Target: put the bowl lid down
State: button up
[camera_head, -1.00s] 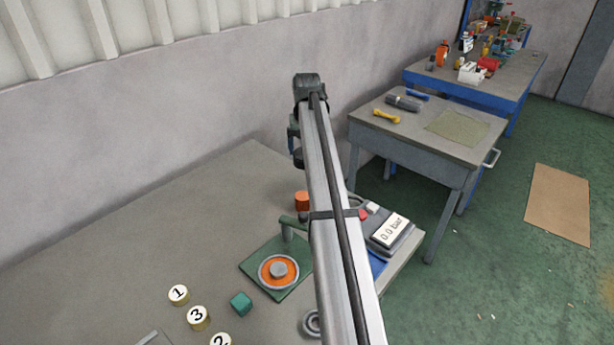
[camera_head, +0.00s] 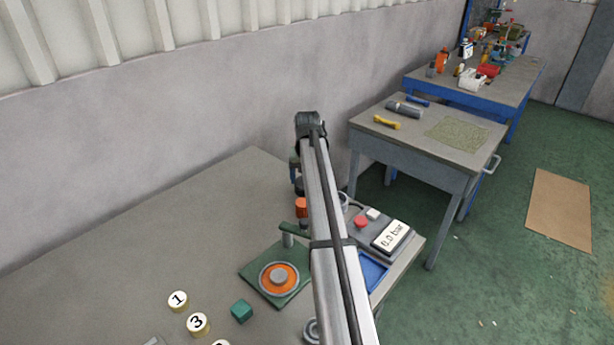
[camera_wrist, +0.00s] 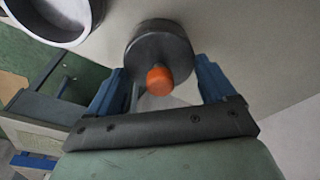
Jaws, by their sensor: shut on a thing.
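The bowl lid (camera_wrist: 160,50) is a dark grey round piece with an orange knob, seen between my fingertips in the wrist view. My gripper (camera_wrist: 162,85) is shut on it, with one blue finger on each side. In the head view my gripper is mostly hidden behind my arm, low over the far part of the grey bench (camera_head: 180,240). I cannot tell whether the lid touches the bench. A pale-rimmed round bowl (camera_wrist: 88,30) stands apart from the lid at the upper left of the wrist view. It shows partly behind my arm in the head view (camera_head: 344,199).
A green plate with an orange disc (camera_head: 266,278), a teal cube (camera_head: 241,311) and numbered pucks (camera_head: 197,323) lie nearer. A gauge box (camera_head: 391,236) and blue tray (camera_head: 373,270) are at right. The bench's left side is clear.

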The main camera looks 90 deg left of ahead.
jog(key=shift+f, duration=0.1)
jog(key=o, duration=0.9)
notch_tip(320, 180, up, 12)
jog(key=d, duration=0.1)
jog(key=shift+d, duration=0.4)
